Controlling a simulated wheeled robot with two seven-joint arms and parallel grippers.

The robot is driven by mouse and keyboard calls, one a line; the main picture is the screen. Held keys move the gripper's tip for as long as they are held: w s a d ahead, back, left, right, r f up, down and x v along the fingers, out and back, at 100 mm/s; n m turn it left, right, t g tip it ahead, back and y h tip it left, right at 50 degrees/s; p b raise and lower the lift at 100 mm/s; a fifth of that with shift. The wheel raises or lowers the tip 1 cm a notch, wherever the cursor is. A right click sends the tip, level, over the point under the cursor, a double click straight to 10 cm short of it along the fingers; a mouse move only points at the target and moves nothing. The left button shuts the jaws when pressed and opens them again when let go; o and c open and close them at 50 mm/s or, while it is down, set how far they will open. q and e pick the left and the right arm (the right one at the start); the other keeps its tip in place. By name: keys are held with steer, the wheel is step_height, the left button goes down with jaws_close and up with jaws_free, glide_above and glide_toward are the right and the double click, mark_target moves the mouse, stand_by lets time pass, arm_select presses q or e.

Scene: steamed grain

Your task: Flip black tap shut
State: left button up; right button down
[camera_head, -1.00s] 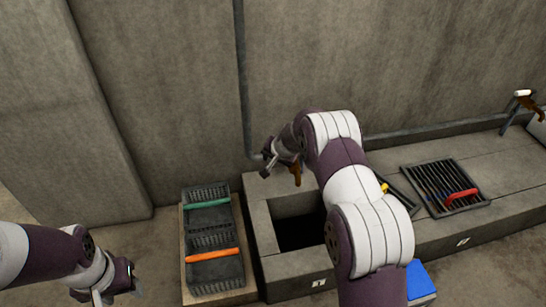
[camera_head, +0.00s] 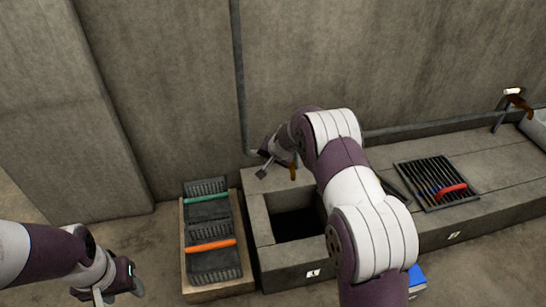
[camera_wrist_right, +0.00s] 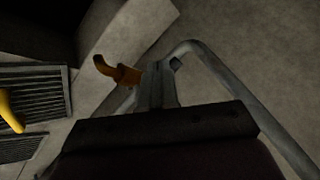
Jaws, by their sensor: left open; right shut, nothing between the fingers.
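A brown tap spout (camera_head: 293,172) shows over the near end of the stone trough, beside my right gripper; it also shows, orange-brown, in the right wrist view (camera_wrist_right: 120,73). A black handle on this tap cannot be made out clearly; my right gripper and arm cover part of that spot. My right gripper (camera_head: 262,171) is shut and empty, just left of the spout at the foot of the wall pipe. In the right wrist view its fingers (camera_wrist_right: 157,86) are together next to the spout; contact cannot be told. My left gripper (camera_head: 118,292) is open and empty at the lower left.
A grey pipe (camera_head: 238,80) runs down the wall to the trough (camera_head: 258,215). A crate (camera_head: 187,275) with green- and orange-handled racks stands left of it. A grate (camera_head: 440,175) with a red handle and a white-handled tap (camera_head: 513,92) are to the right. A blue object (camera_head: 417,278) is below.

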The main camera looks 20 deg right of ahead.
steer(key=s+a+r+p, duration=0.2)
steer(key=a+r+p, duration=0.1)
steer(key=r, duration=0.3)
steer(key=shift+s, duration=0.35)
